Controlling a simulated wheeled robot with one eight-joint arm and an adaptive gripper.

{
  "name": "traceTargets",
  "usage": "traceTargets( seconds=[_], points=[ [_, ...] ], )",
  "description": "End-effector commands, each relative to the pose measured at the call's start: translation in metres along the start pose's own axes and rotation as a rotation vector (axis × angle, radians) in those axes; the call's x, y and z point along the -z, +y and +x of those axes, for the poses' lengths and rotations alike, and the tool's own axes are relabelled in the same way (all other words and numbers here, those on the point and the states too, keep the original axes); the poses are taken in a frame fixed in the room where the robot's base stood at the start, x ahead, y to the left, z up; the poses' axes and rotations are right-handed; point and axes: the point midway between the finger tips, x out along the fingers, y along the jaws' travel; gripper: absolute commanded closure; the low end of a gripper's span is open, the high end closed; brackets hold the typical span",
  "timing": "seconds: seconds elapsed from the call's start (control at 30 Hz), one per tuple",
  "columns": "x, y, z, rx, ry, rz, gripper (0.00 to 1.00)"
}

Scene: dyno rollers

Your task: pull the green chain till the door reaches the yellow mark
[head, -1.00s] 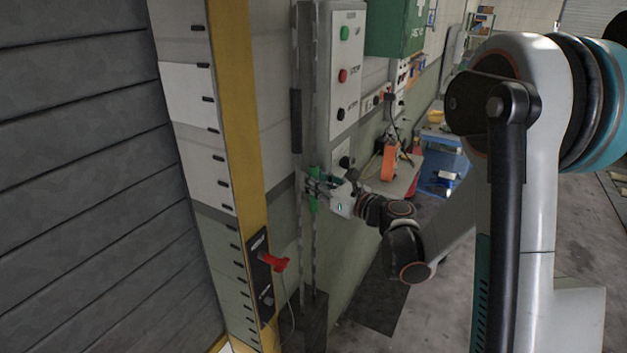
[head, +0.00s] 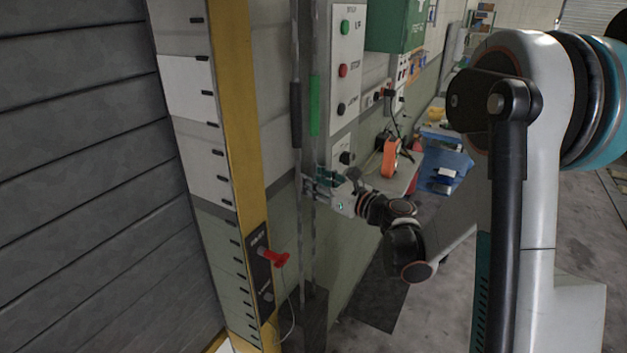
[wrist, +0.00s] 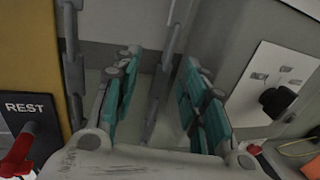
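The green part of the chain (head: 315,105) hangs beside the control box in the head view, above my gripper. Grey chain runs on below it. My gripper (head: 318,188) is around this lower chain; its teal fingers show apart in the wrist view (wrist: 155,105), with a grey chain (wrist: 163,75) passing between them. I cannot tell whether a finger touches it. The green part is out of the wrist view. The door (head: 80,170) is the grey slatted surface at the left. A yellow post (head: 240,120) with a ticked scale stands beside it; I cannot make out a separate yellow mark.
A second strand with a dark sleeve (head: 295,115) hangs just left. A red lever (head: 274,258) sticks out from the post at lower left. The control box (head: 346,70) with buttons is close on the right. A bench with an orange item (head: 389,158) stands behind.

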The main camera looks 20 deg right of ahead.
Motion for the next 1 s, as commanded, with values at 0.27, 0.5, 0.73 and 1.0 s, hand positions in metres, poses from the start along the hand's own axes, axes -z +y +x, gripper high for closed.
traceTargets(
  seconds=[0.27, 0.5, 0.73, 1.0],
  points=[
    [0.0, -0.002, -0.046, 0.005, 0.0, 0.0, 0.61],
    [0.0, 0.0, -0.092, 0.003, 0.0, 0.0, 0.61],
    [0.0, -0.001, -0.114, 0.002, 0.0, 0.0, 0.61],
    [0.0, 0.0, -0.117, 0.0, 0.0, 0.0, 0.61]
  ],
)
